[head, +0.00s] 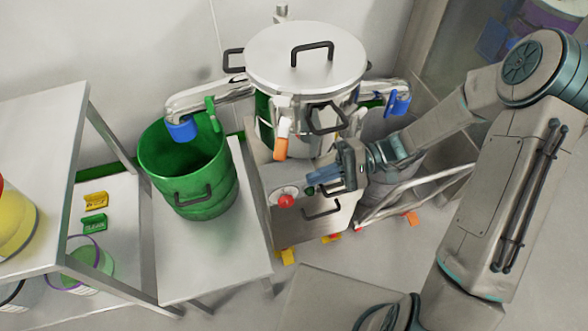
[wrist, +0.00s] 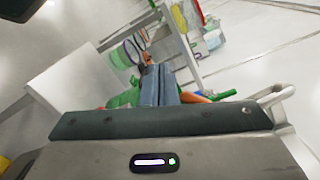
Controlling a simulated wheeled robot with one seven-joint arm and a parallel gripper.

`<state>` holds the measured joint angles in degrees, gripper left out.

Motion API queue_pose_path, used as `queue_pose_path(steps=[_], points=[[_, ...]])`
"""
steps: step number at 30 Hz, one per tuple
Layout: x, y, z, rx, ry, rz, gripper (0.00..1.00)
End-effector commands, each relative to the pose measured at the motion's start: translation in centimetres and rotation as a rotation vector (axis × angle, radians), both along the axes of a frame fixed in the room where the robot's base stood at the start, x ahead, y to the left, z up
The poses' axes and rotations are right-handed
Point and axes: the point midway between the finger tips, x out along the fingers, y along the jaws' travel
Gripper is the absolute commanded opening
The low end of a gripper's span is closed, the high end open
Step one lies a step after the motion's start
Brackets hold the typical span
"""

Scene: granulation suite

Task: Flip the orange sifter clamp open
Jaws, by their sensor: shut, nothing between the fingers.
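The orange sifter clamp (head: 281,148) hangs on the front of the round metal sifter (head: 300,70), below its lid, with its orange handle pointing down. My gripper (head: 310,184) is shut and empty, a little below and to the right of the clamp, apart from it in the head view. In the wrist view my closed blue-grey fingers (wrist: 160,82) point away from the camera. An orange piece shows partly behind their right side; I cannot tell whether it is the clamp.
A green bucket (head: 188,165) stands left on a metal bench (head: 215,255), under a spout with a blue end (head: 181,130). A red button (head: 286,201) sits just left of my fingertips. Another blue-ended spout (head: 397,102) is at right.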

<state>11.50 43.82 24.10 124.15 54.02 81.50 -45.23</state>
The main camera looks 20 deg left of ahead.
Motion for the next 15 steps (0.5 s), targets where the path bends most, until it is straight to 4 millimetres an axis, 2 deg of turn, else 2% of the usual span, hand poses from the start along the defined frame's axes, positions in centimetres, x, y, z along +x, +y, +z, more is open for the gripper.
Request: queue_pose_path(steps=[1,3,7,11,15], points=[[1.5,-0.4,-1.9,0.003,0.090,-0.091,0.00],[3.4,-0.9,-2.6,0.012,0.203,-0.202,0.00],[6.1,-1.8,-3.3,0.035,0.342,-0.340,0.00],[7.2,-2.2,-3.4,0.049,0.399,-0.394,0.00],[7.0,-1.0,-3.0,0.050,0.405,-0.399,0.00]])
